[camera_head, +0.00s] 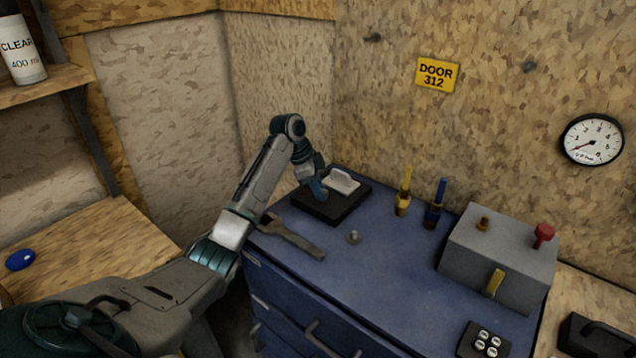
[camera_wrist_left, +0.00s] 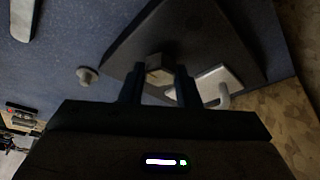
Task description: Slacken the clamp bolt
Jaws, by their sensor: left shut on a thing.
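A dark clamp block (camera_head: 349,206) with a pale raised part (camera_head: 343,181) sits at the back left corner of the blue cabinet top. My left gripper (camera_head: 319,191) reaches down onto the block, left of the pale part. In the left wrist view, a small square bolt head (camera_wrist_left: 158,68) shows between the two fingers (camera_wrist_left: 160,88) over the dark block (camera_wrist_left: 190,30). The left gripper is shut on this head. In the head view the gripper hides the bolt. My right gripper is in neither view.
A wrench (camera_head: 292,237) lies left on the blue cabinet top (camera_head: 385,285), near a small grey knob (camera_head: 354,237). Yellow (camera_head: 403,195) and blue-handled (camera_head: 436,205) tools stand behind. A grey box (camera_head: 495,260) with a red knob stands right. The middle front is clear.

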